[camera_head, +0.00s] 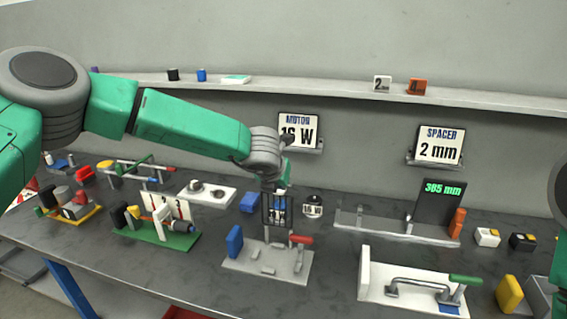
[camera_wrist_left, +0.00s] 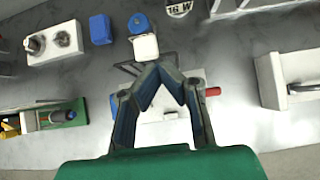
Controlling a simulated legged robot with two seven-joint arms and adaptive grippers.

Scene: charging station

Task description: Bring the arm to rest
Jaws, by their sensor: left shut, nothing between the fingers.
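My left arm (camera_head: 190,122), green and grey, reaches in from the left over the bench. Its left gripper (camera_head: 276,222) points down above a grey fixture plate (camera_head: 240,265). In the left wrist view the fingertips (camera_wrist_left: 156,74) meet with nothing held between them. The gripper hides part of the plate and a white and blue piece (camera_wrist_left: 144,45) behind it in the head view. I cannot tell whether the fingertips touch the fixture. Only a part of my right arm (camera_head: 558,190) shows at the right edge; its gripper is out of view.
The fixture has a blue block (camera_head: 235,242) and a red handle (camera_head: 301,239) close to the gripper. A green-based fixture (camera_head: 180,243) stands left. A white fixture with a lever (camera_head: 375,292) stands right. Signs (camera_head: 298,131) and a shelf (camera_head: 300,88) are behind.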

